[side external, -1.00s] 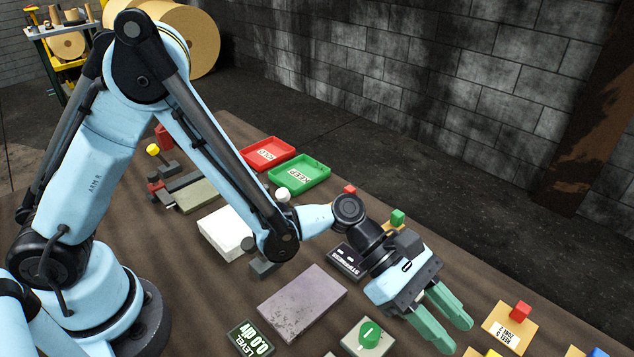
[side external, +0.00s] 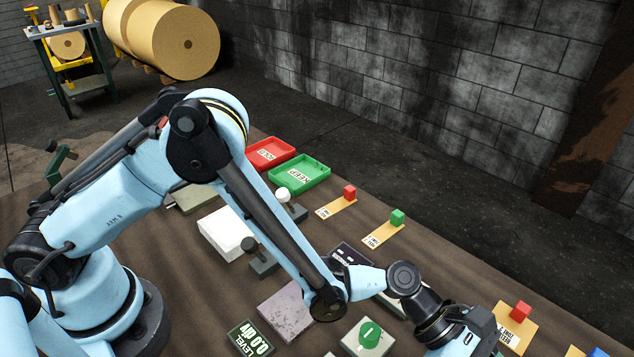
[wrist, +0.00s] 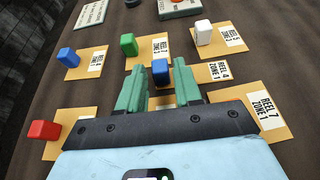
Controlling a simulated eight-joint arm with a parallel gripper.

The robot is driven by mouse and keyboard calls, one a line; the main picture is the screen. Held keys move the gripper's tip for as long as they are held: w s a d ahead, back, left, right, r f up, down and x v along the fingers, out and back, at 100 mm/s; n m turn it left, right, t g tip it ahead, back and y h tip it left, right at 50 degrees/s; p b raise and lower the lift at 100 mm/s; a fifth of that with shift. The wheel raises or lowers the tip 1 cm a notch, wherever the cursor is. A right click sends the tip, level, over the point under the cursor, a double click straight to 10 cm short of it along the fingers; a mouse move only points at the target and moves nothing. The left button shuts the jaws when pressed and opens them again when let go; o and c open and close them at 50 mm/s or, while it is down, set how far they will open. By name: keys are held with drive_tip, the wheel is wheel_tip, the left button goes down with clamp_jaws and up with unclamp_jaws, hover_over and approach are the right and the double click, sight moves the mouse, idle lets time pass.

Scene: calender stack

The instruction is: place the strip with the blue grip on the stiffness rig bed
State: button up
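In the wrist view, a tan strip (wrist: 218,72) with a blue grip (wrist: 160,72) lies ahead; its label seems to read REEL 4 ZONE 1. My gripper (wrist: 158,78) is open, its green fingers apart on either side of this blue grip in the picture. Contact cannot be told. A second blue grip (wrist: 66,55) stands on another tan strip at left. In the side view my gripper is mostly cut off at the lower right. A dark display reading STIFFNESS (side external: 350,254) stands mid-table; the rig bed cannot be clearly made out behind my arm.
Strips with red (wrist: 43,130), green (wrist: 128,44) and white (wrist: 204,33) grips lie around my gripper. In the side view are a green tray (side external: 300,172), a red tray (side external: 268,153), a white block (side external: 226,232), a grey slab (side external: 287,308) and a green-knobbed box (side external: 368,338).

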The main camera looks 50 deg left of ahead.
drive_tip(key=shift+x, duration=0.85)
clamp_jaws()
drive_tip(key=shift+r, duration=0.1)
